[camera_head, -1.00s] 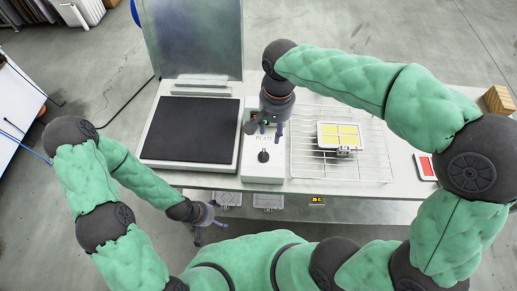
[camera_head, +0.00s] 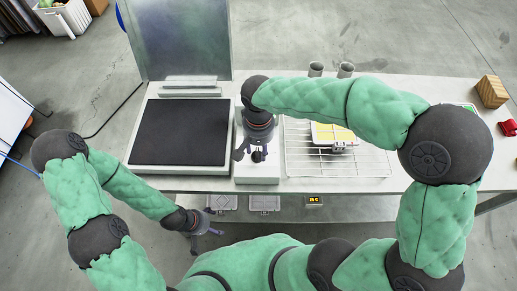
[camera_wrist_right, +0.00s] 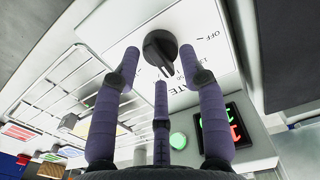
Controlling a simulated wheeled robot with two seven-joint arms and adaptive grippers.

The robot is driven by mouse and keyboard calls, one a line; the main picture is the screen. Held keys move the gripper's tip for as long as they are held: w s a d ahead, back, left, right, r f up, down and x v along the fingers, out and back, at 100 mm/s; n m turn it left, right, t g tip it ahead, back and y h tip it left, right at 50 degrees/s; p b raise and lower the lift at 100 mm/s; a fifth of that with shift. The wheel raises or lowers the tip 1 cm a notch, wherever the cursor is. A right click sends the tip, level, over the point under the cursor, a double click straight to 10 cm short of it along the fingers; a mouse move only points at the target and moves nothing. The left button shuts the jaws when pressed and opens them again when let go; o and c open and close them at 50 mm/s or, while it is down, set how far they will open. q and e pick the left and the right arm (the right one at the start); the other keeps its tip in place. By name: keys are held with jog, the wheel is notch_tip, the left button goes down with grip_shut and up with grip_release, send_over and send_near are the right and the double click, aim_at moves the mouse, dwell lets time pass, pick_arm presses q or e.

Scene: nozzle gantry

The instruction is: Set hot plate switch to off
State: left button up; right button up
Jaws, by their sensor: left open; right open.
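The hot plate (camera_head: 182,132) is a flat black surface on a white body. To its right is its white control box (camera_head: 257,181). The black knob (camera_wrist_right: 160,48) shows in the right wrist view, with an "OFF" label (camera_wrist_right: 193,36) to its right. The knob's narrow end points down in that view, not at "OFF". My right gripper (camera_wrist_right: 160,66) is open, its three fingers spread just short of the knob; contact cannot be told. It also shows over the control box in the head view (camera_head: 251,153). My left gripper (camera_head: 205,229) is open and empty below the table's front edge.
A wire rack (camera_head: 370,165) with a yellow-and-white tray (camera_head: 326,133) stands right of the control box. A lit red-and-green display (camera_wrist_right: 220,130) and a green button (camera_wrist_right: 178,141) are near the knob. A wooden block (camera_head: 491,91) sits at far right.

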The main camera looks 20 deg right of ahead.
jog(key=shift+f, duration=0.2)
grip_shut()
